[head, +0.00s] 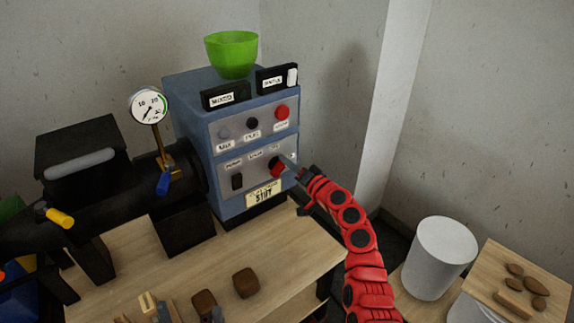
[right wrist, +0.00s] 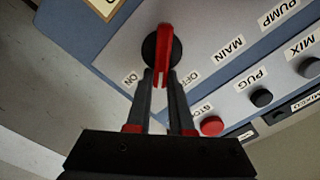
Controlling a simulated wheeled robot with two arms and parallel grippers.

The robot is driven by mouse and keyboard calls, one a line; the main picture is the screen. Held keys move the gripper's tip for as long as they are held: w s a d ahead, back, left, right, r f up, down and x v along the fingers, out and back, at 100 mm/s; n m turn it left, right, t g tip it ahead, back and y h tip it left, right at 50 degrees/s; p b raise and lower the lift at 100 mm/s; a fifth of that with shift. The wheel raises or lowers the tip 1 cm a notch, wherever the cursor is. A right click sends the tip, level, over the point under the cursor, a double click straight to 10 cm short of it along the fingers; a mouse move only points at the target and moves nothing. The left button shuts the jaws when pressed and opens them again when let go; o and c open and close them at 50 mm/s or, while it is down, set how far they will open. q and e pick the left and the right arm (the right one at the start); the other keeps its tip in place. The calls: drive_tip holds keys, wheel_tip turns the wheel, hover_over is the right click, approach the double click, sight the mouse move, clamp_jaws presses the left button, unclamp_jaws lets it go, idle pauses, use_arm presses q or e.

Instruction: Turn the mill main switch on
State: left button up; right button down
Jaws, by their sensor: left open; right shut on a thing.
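The mill's blue control cabinet (head: 198,135) stands at the back of the bench. Its main switch (right wrist: 165,35), a black round knob with a red handle, shows in the right wrist view near the labels MAIN, ON and OFF. The handle's lower end lies beside the OFF label, to the right of ON. My right gripper (right wrist: 160,76) is shut on the red handle, one finger on each side. In the head view my right gripper (head: 287,168) reaches the lower panel and partly hides the switch. My left gripper (head: 189,314) is open at the bottom edge, mostly out of frame.
A red stop button (right wrist: 212,126) and a black PUG button (right wrist: 261,97) sit near the switch. A green bowl (head: 231,52) tops the cabinet. A gauge (head: 149,105) and black barrel are left. Brown blocks (head: 246,283) lie on the bench (head: 290,262).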

drive_tip(key=shift+w+d+f+m, duration=0.1)
drive_tip(key=shift+f+m, duration=0.2)
drive_tip(key=shift+m, duration=1.05)
drive_tip(key=shift+d+f+m, duration=0.1)
drive_tip(key=shift+f+m, duration=0.25)
drive_tip(key=shift+m, duration=1.05)
drive_tip(key=shift+w+d+f+m, duration=0.1)
drive_tip(key=shift+f+m, duration=0.2)
drive_tip(key=shift+m, duration=1.05)
drive_tip(key=c, duration=0.8)
unclamp_jaws()
drive_tip(key=shift+s, duration=0.1)
drive_tip(key=v, duration=1.7)
drive_tip(key=shift+p, duration=0.35)
